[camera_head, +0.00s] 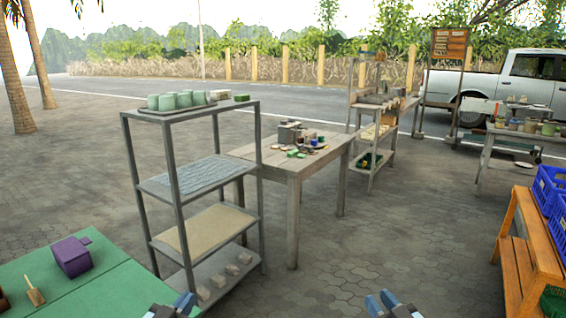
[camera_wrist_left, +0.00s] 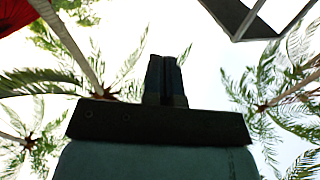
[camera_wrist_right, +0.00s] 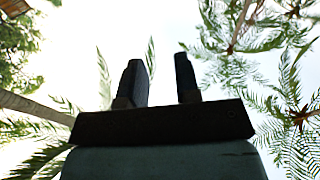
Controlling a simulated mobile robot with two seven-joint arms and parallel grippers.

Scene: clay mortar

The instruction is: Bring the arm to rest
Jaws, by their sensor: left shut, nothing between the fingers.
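My right gripper (camera_head: 380,302) is at the bottom edge of the head view over open paving. In the right wrist view its fingers (camera_wrist_right: 160,80) stand apart, with only sky between them. Both wrist views look up at sky and palm fronds. Most of both arms is out of the head view.
A green table (camera_head: 110,282) with a purple box (camera_head: 72,257) is at lower left. A grey metal shelf (camera_head: 180,257) stands ahead, beside a wooden table (camera_head: 310,165). An orange wooden bench (camera_head: 536,228) with blue crates (camera_head: 547,188) is at right. The paving (camera_head: 400,235) between is clear.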

